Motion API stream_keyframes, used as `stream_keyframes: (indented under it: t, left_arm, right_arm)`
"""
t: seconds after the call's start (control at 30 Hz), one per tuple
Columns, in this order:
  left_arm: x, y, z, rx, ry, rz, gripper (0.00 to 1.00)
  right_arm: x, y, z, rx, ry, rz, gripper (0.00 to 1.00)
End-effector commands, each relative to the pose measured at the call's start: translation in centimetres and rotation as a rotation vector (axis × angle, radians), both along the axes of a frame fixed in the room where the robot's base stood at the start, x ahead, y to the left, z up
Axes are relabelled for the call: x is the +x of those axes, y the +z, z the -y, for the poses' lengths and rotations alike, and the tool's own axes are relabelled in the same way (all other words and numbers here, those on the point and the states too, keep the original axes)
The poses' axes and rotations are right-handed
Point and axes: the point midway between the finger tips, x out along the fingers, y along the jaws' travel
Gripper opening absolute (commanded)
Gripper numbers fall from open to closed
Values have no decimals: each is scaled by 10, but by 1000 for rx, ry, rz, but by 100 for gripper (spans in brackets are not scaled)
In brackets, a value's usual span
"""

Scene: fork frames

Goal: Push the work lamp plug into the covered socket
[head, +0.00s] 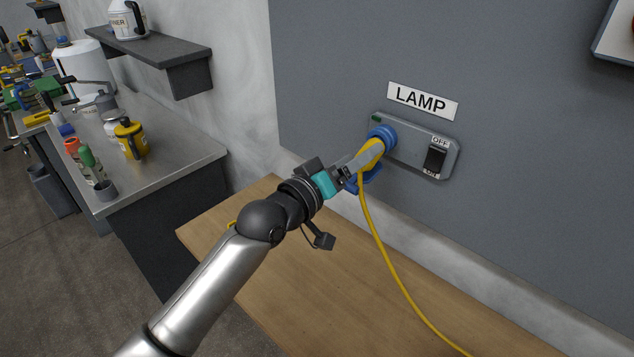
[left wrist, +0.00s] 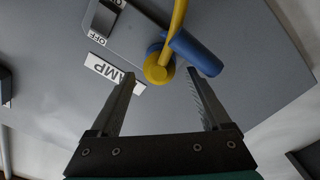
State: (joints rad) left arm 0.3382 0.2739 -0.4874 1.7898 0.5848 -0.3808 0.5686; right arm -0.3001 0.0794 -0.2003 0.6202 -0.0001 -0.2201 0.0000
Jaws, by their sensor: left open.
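The yellow work lamp plug (head: 371,153) sits at the blue round socket (head: 383,134) on the grey wall panel, its yellow cable hanging down. In the left wrist view the plug's round end (left wrist: 158,70) covers most of the blue socket; I cannot tell how deep it sits. The blue socket cover (head: 371,179) hangs open below, and it also shows in the left wrist view (left wrist: 195,53). My left gripper (head: 354,172) is open just in front of the plug. My right gripper is out of view.
A black rocker switch (head: 436,160) marked OFF is right of the socket, under a LAMP sign (head: 423,100). The wooden bench top (head: 300,290) below is mostly clear, with the cable crossing it. A cluttered grey counter (head: 180,160) stands left.

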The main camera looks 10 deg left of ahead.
Motion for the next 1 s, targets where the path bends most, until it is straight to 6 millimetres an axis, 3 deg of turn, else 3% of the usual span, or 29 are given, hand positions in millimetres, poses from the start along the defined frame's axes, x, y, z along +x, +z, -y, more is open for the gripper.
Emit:
stream_keyframes:
  t: [0.53, 0.73, 1.0]
  left_arm:
    - [-80, -1, -58, 2, -1, 1, 81]
    - [-96, 0, -69, 1, 1, 0, 81]
    - [-100, 1, -73, 0, 1, 2, 81]
  right_arm:
    - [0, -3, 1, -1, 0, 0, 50]
    - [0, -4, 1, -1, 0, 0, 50]
    - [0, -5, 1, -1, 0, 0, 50]
